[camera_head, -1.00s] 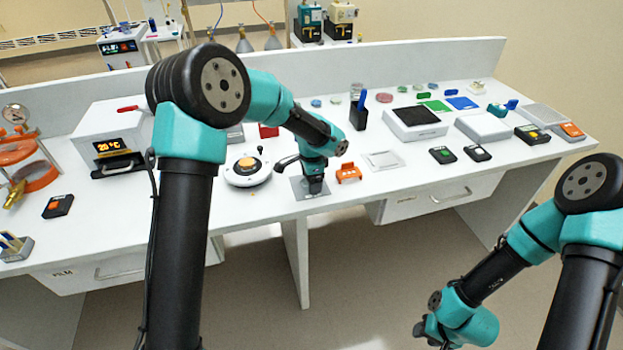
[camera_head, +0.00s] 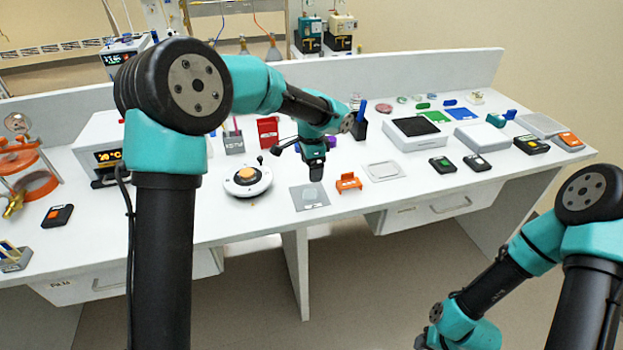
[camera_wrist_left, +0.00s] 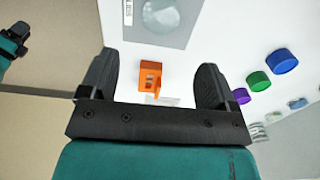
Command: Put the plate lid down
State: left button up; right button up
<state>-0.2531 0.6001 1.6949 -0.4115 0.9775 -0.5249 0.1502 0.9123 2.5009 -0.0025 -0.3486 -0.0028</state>
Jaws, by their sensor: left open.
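A clear, pale round piece, which looks like the plate lid (camera_head: 310,195), lies flat on the grey mat (camera_head: 298,204) at the front of the bench. In the left wrist view this pale disc (camera_wrist_left: 160,14) shows at the top edge on the labelled grey mat (camera_wrist_left: 190,38). My left gripper (camera_head: 314,176) hangs above the back edge of the mat, apart from the disc. Its two black fingers (camera_wrist_left: 157,72) are spread, with nothing held between them. My right arm comes in at lower right; its fingers are out of the picture.
An orange holder (camera_head: 348,182) stands just right of the mat. A flat pale frame (camera_head: 383,171) lies further right. A round white device (camera_head: 248,178) stands to the left. Bare bench lies in front of the orange holder.

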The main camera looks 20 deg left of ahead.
pick_arm(q)
jog(key=shift+r, duration=1.45)
